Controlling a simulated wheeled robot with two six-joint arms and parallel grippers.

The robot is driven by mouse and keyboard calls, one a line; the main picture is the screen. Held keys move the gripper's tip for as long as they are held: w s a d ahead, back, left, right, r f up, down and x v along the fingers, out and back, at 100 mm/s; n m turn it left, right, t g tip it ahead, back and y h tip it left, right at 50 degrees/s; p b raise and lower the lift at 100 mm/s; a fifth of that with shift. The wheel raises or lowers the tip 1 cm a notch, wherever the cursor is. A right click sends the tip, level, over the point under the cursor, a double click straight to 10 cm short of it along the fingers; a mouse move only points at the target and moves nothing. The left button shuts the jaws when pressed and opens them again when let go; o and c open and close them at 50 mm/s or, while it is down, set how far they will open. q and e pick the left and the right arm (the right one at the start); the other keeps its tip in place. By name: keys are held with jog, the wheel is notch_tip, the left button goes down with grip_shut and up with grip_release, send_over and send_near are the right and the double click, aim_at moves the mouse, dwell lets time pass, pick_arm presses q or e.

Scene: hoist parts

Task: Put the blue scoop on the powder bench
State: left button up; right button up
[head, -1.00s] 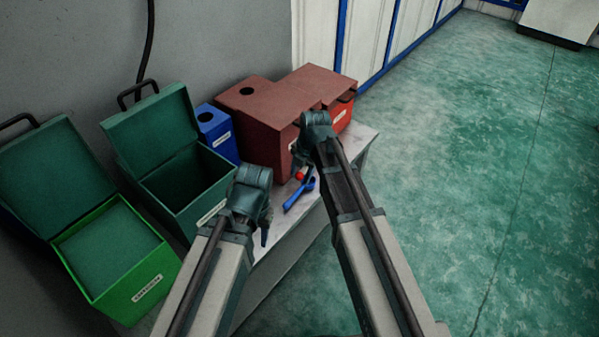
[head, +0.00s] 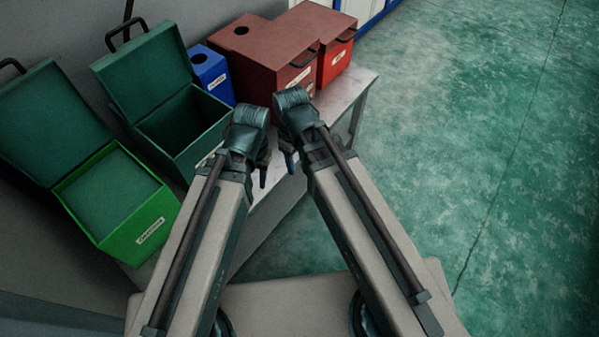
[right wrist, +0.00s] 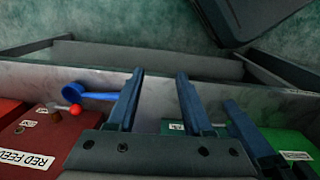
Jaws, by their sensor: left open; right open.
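The blue scoop (right wrist: 95,95) lies on the pale grey bench top (right wrist: 155,105) in the right wrist view, left of my right gripper (right wrist: 160,74). Its handle reaches the left finger in the picture; I cannot tell whether they touch. My right gripper is open, with bare bench between its fingers. In the head view, my right gripper (head: 289,162) and left gripper (head: 263,172) are close together over the bench (head: 350,92), and the scoop is hidden. The left gripper is open. Nothing marks this bench as the powder bench.
A red ball knob (right wrist: 75,109) is close beside the scoop. Dark red boxes (head: 262,55), a red bin (head: 338,62), a blue bin (head: 210,70), an open dark green box (head: 185,125) and a bright green box (head: 120,205) line the wall. Open floor (head: 470,120) is at right.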

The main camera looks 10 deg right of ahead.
jog(key=s+m, duration=0.4)
jog(key=m, duration=0.1)
jog(key=shift+s+d+h, duration=0.1)
jog(key=shift+s+h, duration=0.1)
jog(key=shift+h, duration=0.1)
jog(key=shift+r, duration=0.1)
notch_tip(320, 180, up, 17)
jog(key=p, duration=1.6)
jog(key=shift+f+p, duration=0.2)
jog(key=shift+p, duration=0.15)
